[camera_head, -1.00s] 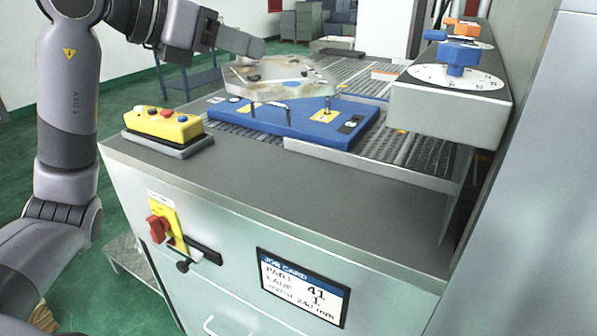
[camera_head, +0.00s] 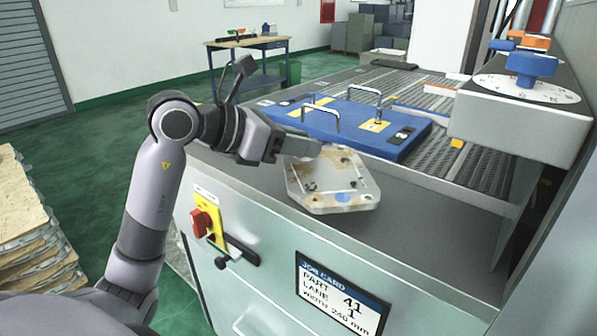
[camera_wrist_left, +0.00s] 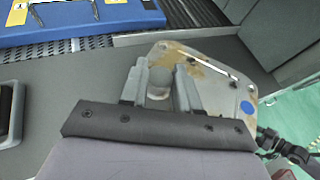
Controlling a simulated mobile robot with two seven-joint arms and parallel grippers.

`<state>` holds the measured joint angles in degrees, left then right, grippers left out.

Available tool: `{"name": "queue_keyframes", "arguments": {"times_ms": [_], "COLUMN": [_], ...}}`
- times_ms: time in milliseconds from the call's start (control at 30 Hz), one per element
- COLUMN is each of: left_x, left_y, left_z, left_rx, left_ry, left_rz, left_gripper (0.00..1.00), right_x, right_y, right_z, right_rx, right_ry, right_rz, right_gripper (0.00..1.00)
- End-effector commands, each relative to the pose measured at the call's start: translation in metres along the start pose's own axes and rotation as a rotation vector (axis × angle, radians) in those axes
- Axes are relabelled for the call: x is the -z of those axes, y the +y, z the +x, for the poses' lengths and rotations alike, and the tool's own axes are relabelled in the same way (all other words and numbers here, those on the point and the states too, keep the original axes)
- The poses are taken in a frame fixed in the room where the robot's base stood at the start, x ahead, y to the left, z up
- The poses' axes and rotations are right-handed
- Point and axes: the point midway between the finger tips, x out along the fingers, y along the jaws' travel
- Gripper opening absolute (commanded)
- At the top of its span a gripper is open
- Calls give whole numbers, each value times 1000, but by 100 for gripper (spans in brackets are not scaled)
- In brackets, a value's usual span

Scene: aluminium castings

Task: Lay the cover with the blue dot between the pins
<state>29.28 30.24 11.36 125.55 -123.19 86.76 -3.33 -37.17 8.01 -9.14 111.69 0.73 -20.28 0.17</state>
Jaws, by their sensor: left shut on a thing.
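The cover (camera_head: 325,198) is a pale, brown-stained metal plate with cut corners, holes and a blue dot (camera_head: 342,197) near its front edge. My left gripper (camera_head: 312,150) is shut on the cover's far side and holds it at the grey counter's front edge, in front of the blue board. In the left wrist view, the fingers (camera_wrist_left: 160,82) are around a round stub on the cover (camera_wrist_left: 215,62); the blue dot (camera_wrist_left: 248,108) is at right. The blue board (camera_head: 405,148) has two metal hoops and yellow patches, one with a small upright pin (camera_head: 378,115). My right gripper is not in view.
The board lies on a slotted metal bed (camera_head: 445,110). A grey housing (camera_head: 520,120) with blue and orange knobs stands to the right. Grey counter (camera_head: 420,220) is clear right of the cover. A red switch (camera_head: 203,222) and job card (camera_head: 340,295) are on the front.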

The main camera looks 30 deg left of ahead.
Motion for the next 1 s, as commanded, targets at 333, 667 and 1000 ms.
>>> {"name": "queue_keyframes", "arguments": {"times_ms": [333, 667, 1000], "left_x": [29, 48, 52], "left_y": [0, 0, 0], "left_z": [12, 20, 22], "left_rx": [2, -1, 0], "left_ry": [-3, -6, -1], "left_rz": [-3, 1, 1], "left_gripper": [0, 0, 50], "right_x": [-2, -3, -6], "right_y": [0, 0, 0], "right_z": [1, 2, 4], "right_rx": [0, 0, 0], "right_ry": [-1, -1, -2], "right_rz": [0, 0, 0], "right_gripper": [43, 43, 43]}}
